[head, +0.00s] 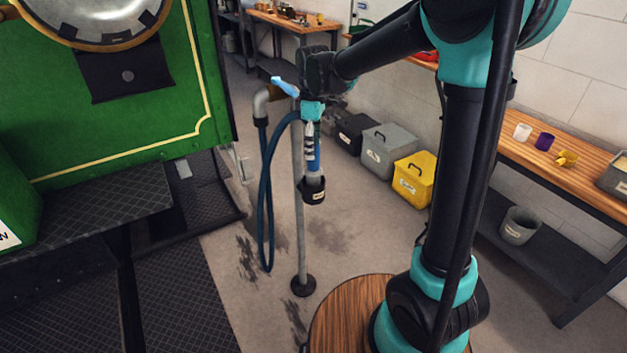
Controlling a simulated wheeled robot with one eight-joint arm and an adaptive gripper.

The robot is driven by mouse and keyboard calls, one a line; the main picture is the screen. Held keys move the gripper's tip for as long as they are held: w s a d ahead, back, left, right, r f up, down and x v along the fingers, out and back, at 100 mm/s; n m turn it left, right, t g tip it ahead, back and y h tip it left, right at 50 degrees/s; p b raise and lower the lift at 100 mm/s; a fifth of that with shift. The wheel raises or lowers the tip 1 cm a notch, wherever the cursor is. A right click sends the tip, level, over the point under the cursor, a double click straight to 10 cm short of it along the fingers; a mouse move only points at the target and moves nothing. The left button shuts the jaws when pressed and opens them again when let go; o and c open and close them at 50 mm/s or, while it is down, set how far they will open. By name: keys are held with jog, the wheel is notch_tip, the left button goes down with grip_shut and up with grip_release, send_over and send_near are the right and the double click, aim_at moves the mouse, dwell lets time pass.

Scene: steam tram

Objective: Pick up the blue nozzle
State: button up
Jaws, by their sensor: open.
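A dark blue hose (265,215) hangs in a long loop from the pipe and runs up behind my gripper. My gripper (309,148) points down from the arm's wrist, open, with its fingers in front of or around the nozzle's upper part. I cannot tell whether they touch it. The gripper hides the nozzle's top and the hose joint.
The grey standpipe (301,235) with a light blue handle (285,86) rises from the floor. The green tram (110,130) is on the left. A yellow box (414,180) and a grey box (388,156) line the wall. A workbench (585,178) stands on the right.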

aim_at(313, 172)
jog(key=shift+s+f, duration=0.15)
jog(key=shift+f, duration=1.25)
jog(key=shift+s+f, duration=0.1)
jog(key=shift+f, duration=1.3)
jog(key=shift+c, duration=0.6)
grip_shut()
